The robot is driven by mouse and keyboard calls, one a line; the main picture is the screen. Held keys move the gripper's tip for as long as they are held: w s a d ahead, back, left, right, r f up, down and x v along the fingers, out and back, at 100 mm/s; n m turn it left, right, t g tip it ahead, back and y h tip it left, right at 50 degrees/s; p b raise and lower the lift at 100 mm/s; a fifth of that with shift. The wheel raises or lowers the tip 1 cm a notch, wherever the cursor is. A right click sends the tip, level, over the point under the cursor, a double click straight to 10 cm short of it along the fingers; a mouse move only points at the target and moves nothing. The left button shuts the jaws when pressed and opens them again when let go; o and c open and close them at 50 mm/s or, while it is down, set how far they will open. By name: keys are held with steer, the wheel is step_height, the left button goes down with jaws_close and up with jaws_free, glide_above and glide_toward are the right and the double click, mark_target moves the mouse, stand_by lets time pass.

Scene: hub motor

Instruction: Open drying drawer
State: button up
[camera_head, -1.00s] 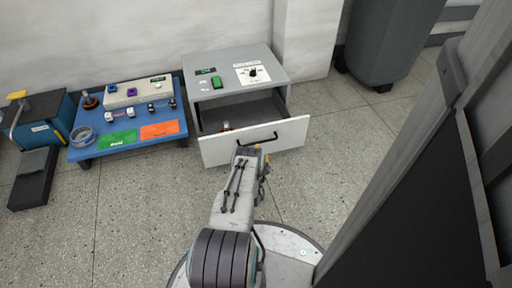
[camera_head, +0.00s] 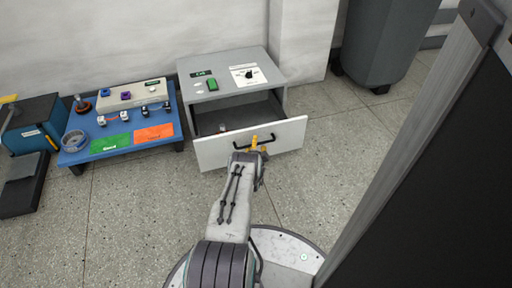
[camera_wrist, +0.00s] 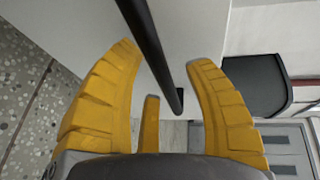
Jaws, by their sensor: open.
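The drying drawer is pulled out from a grey cabinet (camera_head: 232,75), and its dark inside shows. Its white front panel (camera_head: 285,136) faces me and carries a black bar handle (camera_head: 268,139). A small object (camera_head: 222,127) lies inside the drawer. My gripper (camera_head: 252,143) is at the handle, with its yellow fingers open. In the wrist view, the black handle (camera_wrist: 150,45) runs between the spread fingertips of my gripper (camera_wrist: 163,58). The fingers are not closed on it, and I cannot tell whether any finger touches it.
A blue table (camera_head: 73,155) with small parts and green and orange cards stands left of the cabinet. A blue and black machine (camera_head: 30,138) is at the far left. A grey bin (camera_head: 385,45) stands at the back right. Floor is clear right of the drawer.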

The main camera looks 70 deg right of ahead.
steer(key=shift+o, duration=0.3)
jaws_close()
stand_by(0.3)
